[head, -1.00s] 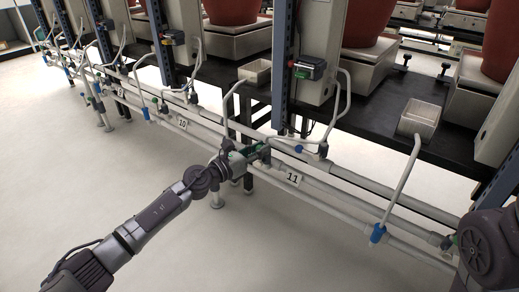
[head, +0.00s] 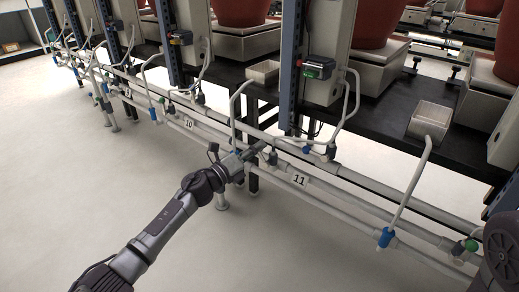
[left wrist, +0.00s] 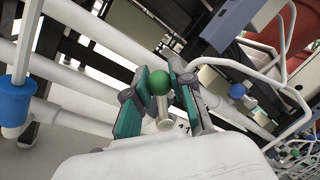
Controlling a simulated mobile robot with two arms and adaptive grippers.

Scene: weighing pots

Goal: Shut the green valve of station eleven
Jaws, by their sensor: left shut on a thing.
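The station eleven label (head: 300,180) hangs on the lower pipes right of my left gripper (head: 256,150). The green valve's round knob (left wrist: 161,83) shows in the left wrist view, between the two green-padded fingers, with a pale stem below it. My left gripper is shut on this valve. In the head view the knob is hidden by the gripper, which is seen nearly edge-on. My right gripper is out of view; only a dark part of my right arm shows at the right edge.
A blue valve (head: 385,237) and another green knob (head: 471,245) sit on the pipes to the right. The station ten label (head: 188,123) is to the left. Scales with red pots (head: 378,25) stand on the black bench above. The floor in front is clear.

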